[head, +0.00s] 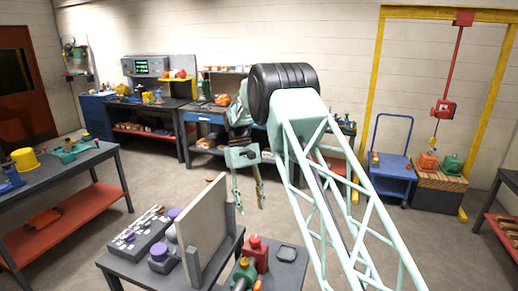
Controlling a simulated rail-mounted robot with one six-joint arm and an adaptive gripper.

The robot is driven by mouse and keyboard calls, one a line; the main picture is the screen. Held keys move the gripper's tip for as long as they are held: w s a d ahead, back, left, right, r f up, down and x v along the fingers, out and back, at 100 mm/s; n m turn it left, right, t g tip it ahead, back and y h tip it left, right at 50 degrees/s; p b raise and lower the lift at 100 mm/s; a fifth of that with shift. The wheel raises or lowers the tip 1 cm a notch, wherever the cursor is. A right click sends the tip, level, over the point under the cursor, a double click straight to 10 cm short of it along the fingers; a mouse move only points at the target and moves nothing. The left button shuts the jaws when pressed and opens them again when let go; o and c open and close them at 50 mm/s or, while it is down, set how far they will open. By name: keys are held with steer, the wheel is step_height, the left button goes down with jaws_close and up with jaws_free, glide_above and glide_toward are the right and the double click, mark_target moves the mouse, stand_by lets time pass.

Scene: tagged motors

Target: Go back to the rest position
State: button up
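My gripper (251,208) hangs fingers-down at the end of my pale green lattice arm, near the middle of the head view. Its two fingers are apart, and nothing shows between them. It appears above and behind the small grey table (125,272), just right of an upright pale panel (206,230). On that table, right of the panel, stand a red motor-like part (257,255) and a green one (244,274). Left of the panel are a tray (138,238) of small parts and purple-topped pieces (160,254). Tags are too small to make out.
Benches with tools line the back wall. At right are a blue cart (393,170), a crate (440,190) with orange and green motors, and a red hoist (443,108). Open floor lies between.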

steer(key=s+d+r+m+t+b, duration=0.1)
steer(key=s+d+r, duration=0.35)
steer(key=r, duration=0.25)
steer(key=s+d+r+t+y+b, duration=0.1)
steer(key=s+d+r, duration=0.35)
steer(key=r, duration=0.25)
steer(key=s+d+r+m+t+b, duration=0.1)
steer(key=s+d+r+b, duration=0.15)
steer(key=s+r, duration=0.4)
steer(key=s+d+r+m+t+b, duration=0.1)
steer(key=s+d+r, duration=0.25)
steer(key=s, duration=0.45)
steer(key=s+d+r+t+b, duration=0.1)
steer(key=s+d+r, duration=0.2)
steer(key=s+d, duration=0.35)
steer(key=s+d+f+t+b, duration=0.1)
steer(key=s+f, duration=0.1)
steer(key=s, duration=0.7)
steer(key=s+d+f+m+t+b, duration=0.1)
steer(key=s+f, duration=0.2)
steer(key=s, duration=0.7)
steer(key=s+d+f+m+t+y+b, duration=0.1)
steer(key=s+f, duration=0.1)
steer(key=s, duration=0.8)
steer(key=shift+d+f, duration=0.35)
steer(key=shift+d, duration=0.05)
steer(key=c, duration=0.5)
steer(key=shift+a, duration=0.15)
steer(key=shift+c, duration=0.4)
